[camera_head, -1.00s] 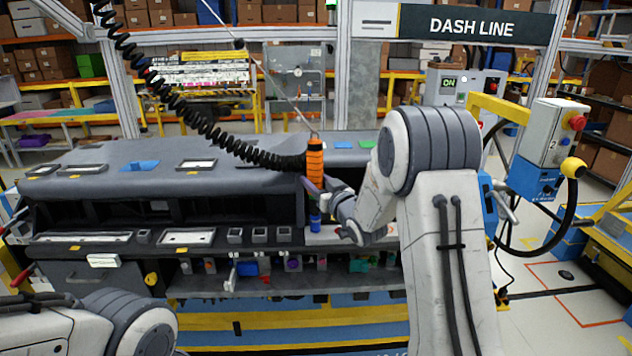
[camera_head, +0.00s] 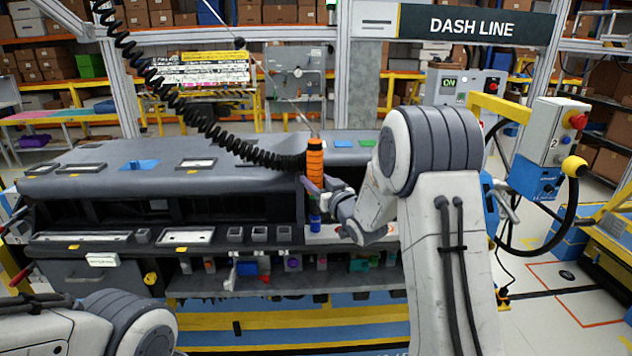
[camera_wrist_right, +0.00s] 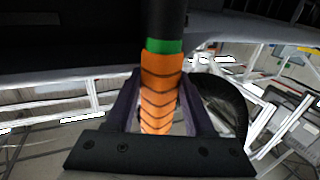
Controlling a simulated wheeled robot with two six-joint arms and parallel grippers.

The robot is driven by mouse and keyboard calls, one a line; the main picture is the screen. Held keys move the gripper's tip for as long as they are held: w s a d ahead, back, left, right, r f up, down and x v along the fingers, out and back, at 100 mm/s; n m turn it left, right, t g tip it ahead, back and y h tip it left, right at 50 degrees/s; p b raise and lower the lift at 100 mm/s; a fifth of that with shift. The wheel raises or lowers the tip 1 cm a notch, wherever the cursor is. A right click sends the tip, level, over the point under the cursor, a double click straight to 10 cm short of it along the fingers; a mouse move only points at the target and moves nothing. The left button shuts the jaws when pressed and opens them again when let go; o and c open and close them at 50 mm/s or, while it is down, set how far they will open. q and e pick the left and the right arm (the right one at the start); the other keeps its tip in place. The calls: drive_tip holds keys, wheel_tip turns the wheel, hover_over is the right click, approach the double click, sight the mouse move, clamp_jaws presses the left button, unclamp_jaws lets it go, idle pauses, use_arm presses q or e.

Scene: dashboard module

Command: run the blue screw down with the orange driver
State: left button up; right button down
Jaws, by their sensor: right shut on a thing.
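The orange driver (camera_head: 315,160) stands upright over the front of the dashboard module (camera_head: 110,170), with a black coiled hose at its upper end. My right gripper (camera_head: 313,185) is shut on the driver's body. In the right wrist view the fingers (camera_wrist_right: 158,110) lie on both sides of the ribbed orange driver (camera_wrist_right: 160,85), which has a green band and a black end. A small blue piece (camera_head: 315,220), apparently the blue screw, shows directly below the driver. I cannot tell whether they touch. My left gripper is out of view.
A shelf of several small coloured parts (camera_head: 293,264) runs along the module's front below the driver. The coiled hose (camera_head: 205,128) hangs across the module from the upper left. A control box (camera_head: 553,135) with a red button stands at the right.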

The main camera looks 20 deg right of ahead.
sight(319, 163)
drive_tip(key=shift+f+b, duration=0.55)
drive_tip(key=shift+b, duration=0.9)
idle(2.5)
drive_tip(key=shift+r, duration=0.15)
drive_tip(key=shift+r+p, duration=1.8)
drive_tip(key=shift+r, duration=1.3)
